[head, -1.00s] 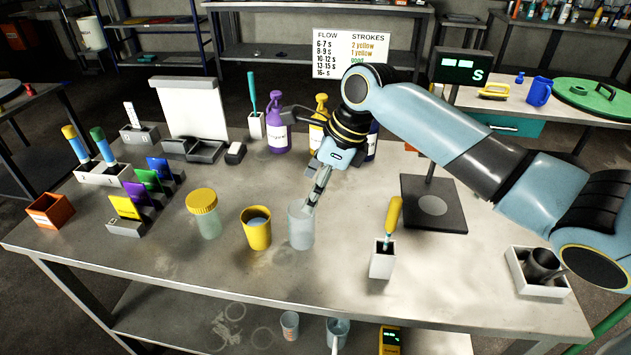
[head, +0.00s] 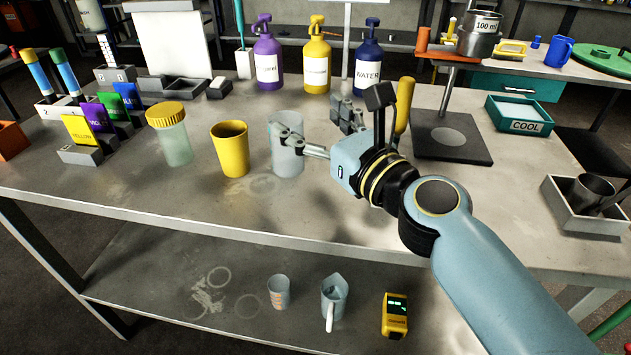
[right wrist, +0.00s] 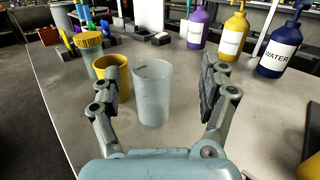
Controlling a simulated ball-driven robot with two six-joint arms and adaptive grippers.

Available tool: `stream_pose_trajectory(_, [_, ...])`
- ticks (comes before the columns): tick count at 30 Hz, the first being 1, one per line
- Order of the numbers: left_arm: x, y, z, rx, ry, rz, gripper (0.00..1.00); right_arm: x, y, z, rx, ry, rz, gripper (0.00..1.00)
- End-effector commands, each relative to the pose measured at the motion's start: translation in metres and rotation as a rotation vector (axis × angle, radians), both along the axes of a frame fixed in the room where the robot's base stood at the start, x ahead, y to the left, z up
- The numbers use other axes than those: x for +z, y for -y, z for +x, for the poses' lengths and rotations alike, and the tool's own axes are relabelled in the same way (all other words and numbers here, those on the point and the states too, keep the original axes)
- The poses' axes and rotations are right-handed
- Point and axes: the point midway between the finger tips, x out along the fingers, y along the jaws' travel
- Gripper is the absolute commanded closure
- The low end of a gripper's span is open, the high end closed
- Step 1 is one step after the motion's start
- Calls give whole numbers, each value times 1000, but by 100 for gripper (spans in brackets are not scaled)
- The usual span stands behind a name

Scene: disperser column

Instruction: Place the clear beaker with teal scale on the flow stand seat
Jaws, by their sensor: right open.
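The clear beaker (head: 287,158) stands upright on the table, right of a yellow cup. In the right wrist view the beaker stands ahead between the spread fingers (right wrist: 160,92), nearer the left one, with nothing gripped. The flow stand (head: 470,148) has a dark base with a pale round seat (head: 448,136), bare, to the right. My left gripper is out of view.
The yellow cup (head: 231,158) and a yellow-lidded jar (head: 171,145) stand left of the beaker. A yellow-handled tool (head: 404,105) rises between my gripper and the stand. Bottles (head: 316,68) line the back. A metal 100 ml cup (head: 479,38) sits atop the stand.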

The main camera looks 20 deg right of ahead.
Motion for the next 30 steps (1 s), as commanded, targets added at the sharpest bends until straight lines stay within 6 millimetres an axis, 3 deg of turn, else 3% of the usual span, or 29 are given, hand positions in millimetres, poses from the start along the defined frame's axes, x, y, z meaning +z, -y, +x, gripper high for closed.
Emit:
stream_pose_trajectory(1, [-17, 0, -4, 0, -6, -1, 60, -24, -4, -5, -4, -18, 21, 22])
stream_pose_trajectory(5, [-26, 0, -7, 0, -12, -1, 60, -43, -8, -12, -8, -43, 38, 22])
stream_pose_trajectory(11, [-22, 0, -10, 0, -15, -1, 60, -41, -12, 6, -7, -44, 38, 22])
stream_pose_trajectory(21, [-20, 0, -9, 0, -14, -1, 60, -43, -23, 53, -6, -46, 36, 22])
stream_pose_trajectory(30, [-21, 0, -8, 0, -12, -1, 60, -43, -24, 60, -6, -47, 36, 22])
